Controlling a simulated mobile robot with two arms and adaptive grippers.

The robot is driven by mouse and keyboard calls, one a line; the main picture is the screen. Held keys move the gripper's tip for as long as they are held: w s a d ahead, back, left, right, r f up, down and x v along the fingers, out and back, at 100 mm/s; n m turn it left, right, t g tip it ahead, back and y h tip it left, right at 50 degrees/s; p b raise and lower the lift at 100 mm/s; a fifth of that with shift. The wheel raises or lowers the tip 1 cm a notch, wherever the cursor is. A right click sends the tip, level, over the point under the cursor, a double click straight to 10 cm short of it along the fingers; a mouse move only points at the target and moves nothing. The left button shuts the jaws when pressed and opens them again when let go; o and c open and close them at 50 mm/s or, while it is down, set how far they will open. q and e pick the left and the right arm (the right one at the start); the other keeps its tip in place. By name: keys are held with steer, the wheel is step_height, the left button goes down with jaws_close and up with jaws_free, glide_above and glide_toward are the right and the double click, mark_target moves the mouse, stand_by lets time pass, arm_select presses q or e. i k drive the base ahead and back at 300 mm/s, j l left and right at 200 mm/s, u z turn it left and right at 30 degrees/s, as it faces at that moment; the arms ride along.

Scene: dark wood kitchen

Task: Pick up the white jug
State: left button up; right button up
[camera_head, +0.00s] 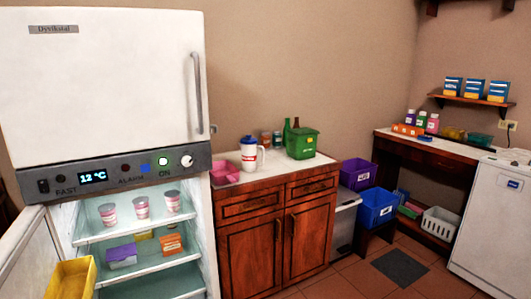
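The white jug (248,156) stands upright on the white top of the dark wood cabinet (277,233). It has a blue lid, a red and blue print on its side, and a handle on its right. Neither of my grippers shows in the head view.
An open fridge (190,255) stands at the left with its lower door swung out. Blue (377,207) and purple (357,174) bins are right of the cabinet. A dark mat (400,268) lies on clear tiled floor. A white appliance (495,230) stands at the right.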

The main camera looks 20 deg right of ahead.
mark_target(249, 152)
steer(key=i+l, duration=0.5)
steer(key=i+l+u, duration=0.15)
steer(key=i+l, duration=0.3)
steer(key=l, duration=0.2)
